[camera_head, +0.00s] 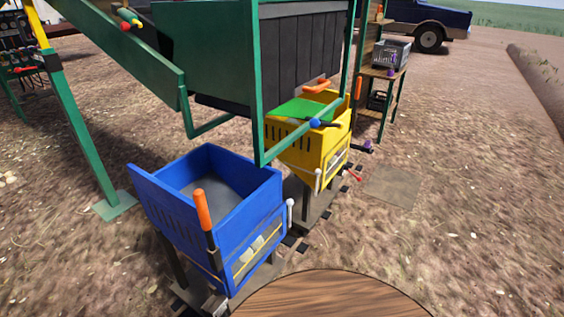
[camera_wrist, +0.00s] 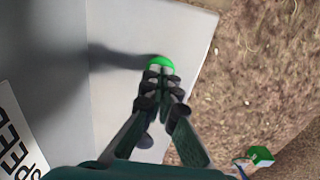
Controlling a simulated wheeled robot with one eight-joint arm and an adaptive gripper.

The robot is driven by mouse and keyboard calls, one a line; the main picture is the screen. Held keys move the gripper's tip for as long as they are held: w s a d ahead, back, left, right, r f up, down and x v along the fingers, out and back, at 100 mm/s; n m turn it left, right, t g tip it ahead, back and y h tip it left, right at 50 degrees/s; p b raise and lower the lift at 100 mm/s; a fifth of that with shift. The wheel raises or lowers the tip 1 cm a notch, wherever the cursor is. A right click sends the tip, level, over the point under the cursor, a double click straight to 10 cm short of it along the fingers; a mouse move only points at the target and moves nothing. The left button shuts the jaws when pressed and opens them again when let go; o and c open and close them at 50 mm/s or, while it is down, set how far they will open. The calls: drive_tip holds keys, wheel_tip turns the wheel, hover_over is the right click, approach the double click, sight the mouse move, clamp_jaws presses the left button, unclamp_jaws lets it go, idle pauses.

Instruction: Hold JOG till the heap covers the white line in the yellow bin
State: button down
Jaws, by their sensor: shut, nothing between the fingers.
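In the wrist view my gripper (camera_wrist: 160,72) is shut, with no object between its fingers. Its fingertips are at a round green button (camera_wrist: 161,61) on a pale grey panel (camera_wrist: 185,22) and seem to touch it. Whether the button is pressed in cannot be told. No JOG label is readable. The yellow bin (camera_head: 335,150) stands under the green-framed machine in the head view. A green plate (camera_head: 303,109) lies across its top opening. No heap or white line can be made out in it. My gripper is not in the head view.
A blue bin (camera_head: 165,205) with a grey, empty-looking inside and an orange handle (camera_head: 203,210) stands at front left. A label reading SPEED (camera_wrist: 16,138) is on the panel. A round wooden top (camera_head: 330,297) is at the bottom edge. Bare ground lies to the right.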

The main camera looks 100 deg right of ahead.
drive_tip(key=shift+r, duration=3.5)
